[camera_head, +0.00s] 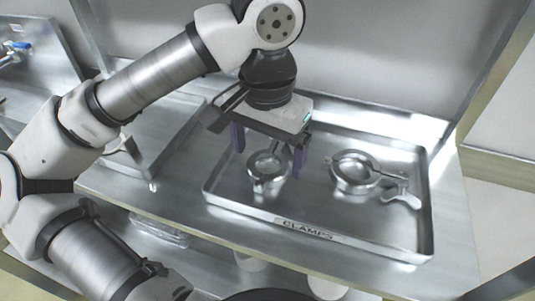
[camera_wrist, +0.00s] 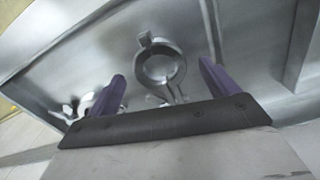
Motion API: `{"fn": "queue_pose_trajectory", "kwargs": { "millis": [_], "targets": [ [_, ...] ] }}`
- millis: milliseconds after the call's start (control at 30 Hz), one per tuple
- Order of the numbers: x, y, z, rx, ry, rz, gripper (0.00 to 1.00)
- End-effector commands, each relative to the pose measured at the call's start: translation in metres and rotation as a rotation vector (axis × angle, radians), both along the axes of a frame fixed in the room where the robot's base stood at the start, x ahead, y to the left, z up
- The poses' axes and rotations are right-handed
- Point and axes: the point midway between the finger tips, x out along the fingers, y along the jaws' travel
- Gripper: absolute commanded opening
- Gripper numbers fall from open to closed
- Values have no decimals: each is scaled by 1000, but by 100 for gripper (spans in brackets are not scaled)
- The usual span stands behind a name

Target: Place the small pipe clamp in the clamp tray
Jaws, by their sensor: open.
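The metal clamp tray (camera_head: 325,237), labelled CLAMPS on its front rim, lies on the steel bench. A small ring-shaped pipe clamp (camera_head: 264,181) lies in the left part of the tray; it also shows in the wrist view (camera_wrist: 160,68). A larger pipe clamp (camera_head: 355,176) with a wing handle lies in the right part of the tray; part of it shows at the left of the wrist view (camera_wrist: 82,106). My gripper (camera_head: 268,160), with purple fingers, is open above the small clamp. In the wrist view that clamp shows between and beyond the fingertips, and the fingers look apart from it.
Another steel tray (camera_head: 160,140) stands left of the clamp tray, partly behind my arm. A sink with a blue-handled tap (camera_head: 17,45) is at the far left. White containers (camera_head: 327,288) stand on the shelf below. A steel wall stands behind the bench.

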Motion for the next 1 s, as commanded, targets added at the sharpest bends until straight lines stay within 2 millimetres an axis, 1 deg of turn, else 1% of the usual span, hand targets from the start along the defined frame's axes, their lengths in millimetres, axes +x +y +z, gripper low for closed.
{"fn": "queue_pose_trajectory", "kwargs": {
  "millis": [200, 400, 500, 600, 700, 1000],
  "targets": [
    [0, 0, 49, 3, -4, 1, 86],
    [0, 0, 83, 3, -1, 2, 86],
    [0, 0, 94, 2, -1, 1, 86],
    [0, 0, 101, 1, 0, 0, 86],
    [-1, 0, 104, 0, 0, -1, 86],
    [-1, 0, 104, 0, 1, -2, 86]
  ]
}}
